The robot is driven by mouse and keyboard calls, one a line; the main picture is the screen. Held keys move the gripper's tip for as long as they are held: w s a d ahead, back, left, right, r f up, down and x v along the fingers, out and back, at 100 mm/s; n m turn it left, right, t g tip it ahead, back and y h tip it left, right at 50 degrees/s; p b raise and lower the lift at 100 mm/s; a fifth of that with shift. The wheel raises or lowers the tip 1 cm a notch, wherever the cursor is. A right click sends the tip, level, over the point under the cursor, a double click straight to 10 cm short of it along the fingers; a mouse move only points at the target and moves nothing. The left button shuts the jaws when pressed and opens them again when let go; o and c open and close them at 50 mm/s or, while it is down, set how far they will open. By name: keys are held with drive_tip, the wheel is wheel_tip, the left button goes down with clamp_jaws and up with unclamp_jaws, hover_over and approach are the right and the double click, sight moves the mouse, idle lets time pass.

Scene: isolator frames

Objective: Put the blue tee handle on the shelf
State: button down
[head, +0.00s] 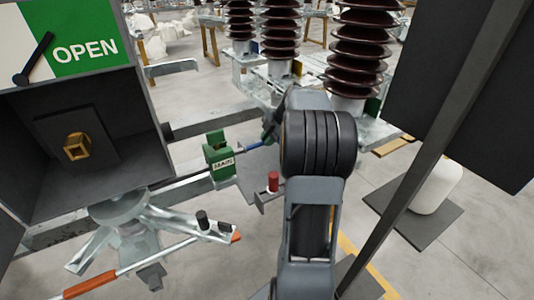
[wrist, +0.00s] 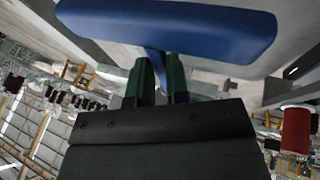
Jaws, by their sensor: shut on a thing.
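The blue tee handle (wrist: 170,28) fills the top of the wrist view, its wide crossbar lying beyond my fingertips. Its narrower stem runs down between the two green fingers of my gripper (wrist: 161,78), which are shut on it. In the head view a short blue piece of the handle (head: 252,148) shows between the green MAIN block (head: 219,158) and my gripper (head: 268,134). My arm hides most of the gripper there. I cannot tell whether the handle touches the block. A small grey plate (head: 256,164), possibly the shelf, lies beside the block.
A red cylinder (head: 273,181) stands by the plate; it also shows in the wrist view (wrist: 296,128). An open grey box (head: 150,130) with an OPEN sign is at left. An orange-handled rod (head: 90,285) lies below. Dark ribbed insulators (head: 358,50) stand behind; a dark post (head: 430,150) is at right.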

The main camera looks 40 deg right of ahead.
sight(263, 157)
drive_tip(key=shift+f+b, duration=0.35)
drive_tip(key=shift+f, duration=2.45)
drive_tip(key=c, duration=1.4)
unclamp_jaws()
drive_tip(key=shift+r, duration=0.1)
drive_tip(key=shift+r, duration=0.2)
drive_tip(key=p+v, duration=0.1)
drive_tip(key=v, duration=1)
drive_tip(key=shift+s+d+r+p, duration=0.1)
drive_tip(key=shift+s+r+p, duration=0.15)
drive_tip(key=shift+r+p, duration=0.1)
